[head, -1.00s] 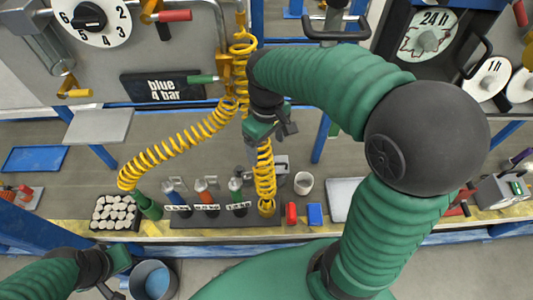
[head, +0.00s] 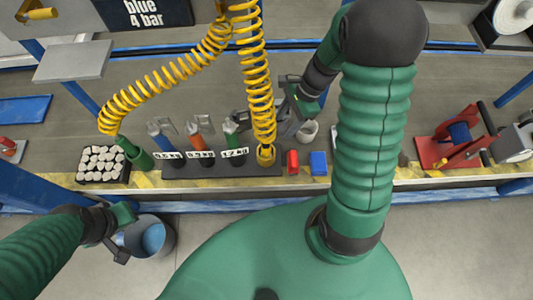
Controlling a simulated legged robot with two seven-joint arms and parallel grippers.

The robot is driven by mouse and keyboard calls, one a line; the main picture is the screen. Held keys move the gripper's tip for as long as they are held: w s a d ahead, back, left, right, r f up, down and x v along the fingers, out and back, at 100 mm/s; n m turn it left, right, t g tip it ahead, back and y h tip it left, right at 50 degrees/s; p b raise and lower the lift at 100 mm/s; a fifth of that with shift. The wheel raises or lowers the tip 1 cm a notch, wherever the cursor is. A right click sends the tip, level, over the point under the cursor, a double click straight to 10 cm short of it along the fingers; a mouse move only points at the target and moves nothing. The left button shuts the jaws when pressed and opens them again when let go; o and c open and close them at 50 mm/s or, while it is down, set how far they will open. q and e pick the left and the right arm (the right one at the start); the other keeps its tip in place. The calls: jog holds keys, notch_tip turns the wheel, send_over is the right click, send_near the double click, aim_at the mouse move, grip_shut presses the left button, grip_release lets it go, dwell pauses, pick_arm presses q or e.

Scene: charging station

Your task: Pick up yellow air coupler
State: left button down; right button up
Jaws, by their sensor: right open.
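The yellow air coupler (head: 266,154) sits at the lower end of the straight yellow coiled hose (head: 257,80), upright at the right end of the dark rack (head: 230,171). My right gripper (head: 284,98) is open, just right of that hose and above the coupler. It is partly hidden by its own wrist, and I cannot tell whether it touches the hose.
A second coiled hose (head: 165,80) ends at a green coupler (head: 137,153). Several labelled tools, including an orange one (head: 196,137), stand in the rack.

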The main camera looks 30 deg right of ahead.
jog(key=b, duration=0.2)
send_near(262, 155)
jog(key=f, duration=0.1)
jog(key=b+x, duration=0.2)
jog(key=x, duration=0.3)
jog(key=shift+w+b, duration=0.1)
jog(key=shift+b, duration=0.2)
jog(key=shift+a, duration=0.15)
jog(key=shift+c, duration=0.5)
grip_shut()
